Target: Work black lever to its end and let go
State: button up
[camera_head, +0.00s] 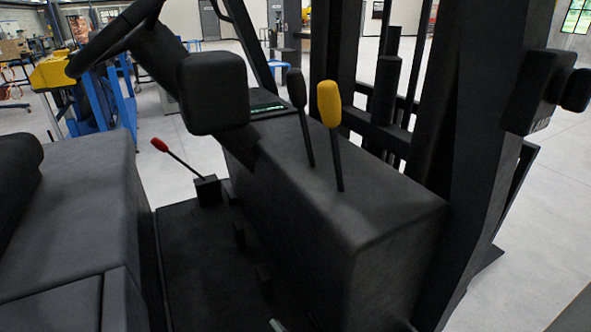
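The black lever (297,88) has a dark oval knob on a thin dark rod. It stands on top of the black console, close to upright, with its knob leaning slightly left. The yellow-knobbed lever (330,105) stands just to its right and nearer to me. The rods are apart, and the two knobs nearly overlap in this view. My gripper is not recognisable in view, and nothing is seen touching the black lever.
The black console (385,215) has a clear top right of the levers. A red-knobbed lever (160,146) rises from the floor at left. A dark rounded box (212,93) and steering wheel (110,40) stand left. A seat (75,200) and dark mast posts (480,170) flank the console.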

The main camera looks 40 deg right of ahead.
jog(key=w+d+r+m+h, duration=0.1)
jog(key=w+d+r+h, duration=0.25)
jog(key=w+r, duration=0.65)
jog(key=m+g+h, duration=1.1)
jog(key=m, duration=0.5)
send_near(292, 88)
jog(key=d, duration=0.2)
jog(key=x, duration=0.9)
jog(key=shift+w+d, duration=0.2)
jog(key=shift+w, duration=0.2)
